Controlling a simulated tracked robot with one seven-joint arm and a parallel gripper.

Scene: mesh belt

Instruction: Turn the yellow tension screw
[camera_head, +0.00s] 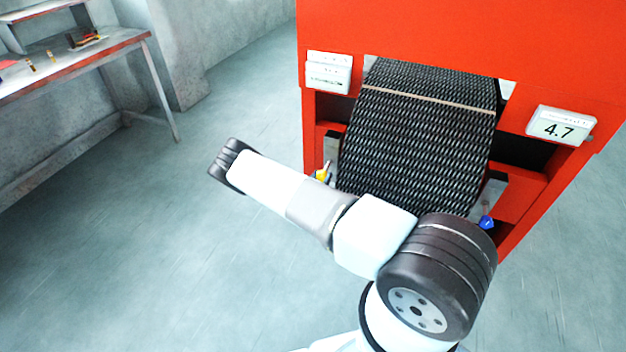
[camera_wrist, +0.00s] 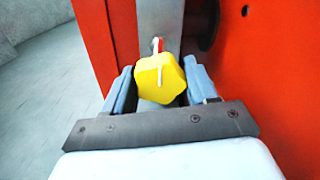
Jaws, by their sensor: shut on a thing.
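The yellow tension screw (camera_wrist: 152,80) has a lobed knob with a white line down its face. In the wrist view it sits between the two grey-blue fingers of my gripper (camera_wrist: 160,90), which is shut on it. A small red mark and a metal plate (camera_wrist: 160,22) show just behind the knob. In the head view the yellow screw (camera_head: 322,175) shows at the lower left of the red machine (camera_head: 460,45), partly behind my arm. My gripper's fingers are hidden there. A blue screw (camera_head: 486,222) sits at the machine's lower right.
The dark mesh belt (camera_head: 415,140) with a pale cross line runs down the machine's middle. A display (camera_head: 560,128) at right reads 4.7; the left display (camera_head: 328,72) is unreadable. A workbench (camera_head: 75,65) stands far left. The floor between is clear.

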